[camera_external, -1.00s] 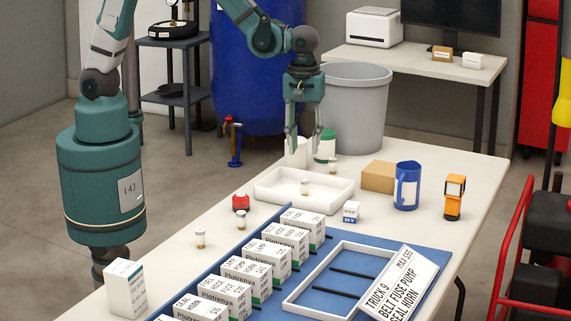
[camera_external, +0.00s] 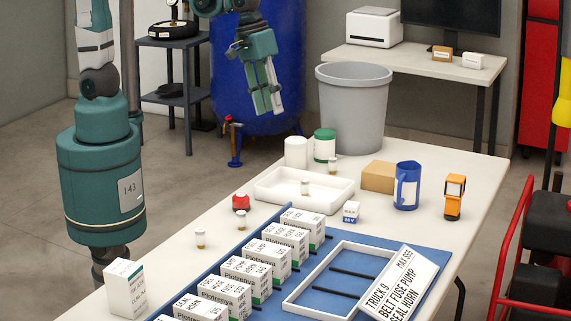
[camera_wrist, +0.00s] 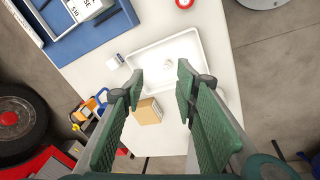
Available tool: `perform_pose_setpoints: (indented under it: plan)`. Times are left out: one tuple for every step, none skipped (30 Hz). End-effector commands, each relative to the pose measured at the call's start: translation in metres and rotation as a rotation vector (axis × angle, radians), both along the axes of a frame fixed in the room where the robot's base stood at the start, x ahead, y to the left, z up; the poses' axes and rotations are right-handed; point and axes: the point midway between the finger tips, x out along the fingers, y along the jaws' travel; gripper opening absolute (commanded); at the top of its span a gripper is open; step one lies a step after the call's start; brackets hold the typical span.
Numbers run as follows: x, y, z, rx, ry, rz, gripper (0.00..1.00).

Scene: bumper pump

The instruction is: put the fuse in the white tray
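The white tray (camera_external: 268,196) lies on the table, and its rim also shows in the wrist view (camera_wrist: 137,58). My gripper (camera_external: 268,108) is raised high, behind and left of the tray. Its fingers are apart and empty in the wrist view (camera_wrist: 160,82).
Behind the tray stand a white cylinder (camera_external: 296,152) and a green-lidded jar (camera_external: 324,146). A cardboard box (camera_external: 378,177) and a blue mug (camera_external: 407,186) are to the right. A red button-like object (camera_external: 240,202) is left of the tray. White cartons (camera_external: 285,243) line the blue mat.

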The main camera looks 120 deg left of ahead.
Motion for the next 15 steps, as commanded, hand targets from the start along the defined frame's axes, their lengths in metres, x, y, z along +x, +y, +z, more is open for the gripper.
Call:
perform_pose_setpoints:
  plan:
    - [-0.006, -0.005, 0.006, 0.009, -0.011, -0.035, 0.3]
    - [-0.009, -0.007, 0.009, 0.015, -0.018, -0.058, 0.3]
    - [-0.014, -0.01, 0.013, 0.023, -0.027, -0.087, 0.3]
    - [-0.016, -0.012, 0.016, 0.03, -0.034, -0.109, 0.3]
    - [-0.019, -0.014, 0.019, 0.036, -0.041, -0.131, 0.3]
    - [-0.023, -0.017, 0.022, 0.045, -0.05, -0.161, 0.3]
    - [-0.027, -0.019, 0.025, 0.053, -0.057, -0.183, 0.3]
    - [-0.029, -0.021, 0.027, 0.059, -0.063, -0.204, 0.3]
    - [-0.034, -0.024, 0.031, 0.069, -0.073, -0.234, 0.3]
    - [-0.037, -0.026, 0.033, 0.076, -0.08, -0.256, 0.3]
    - [-0.04, -0.028, 0.035, 0.083, -0.087, -0.277, 0.3]
    - [-0.044, -0.031, 0.039, 0.093, -0.096, -0.306, 0.3]
    - [-0.047, -0.032, 0.041, 0.101, -0.103, -0.328, 0.3]
    - [-0.051, -0.034, 0.043, 0.108, -0.109, -0.349, 0.3]
    - [-0.055, -0.037, 0.046, 0.118, -0.118, -0.377, 0.3]
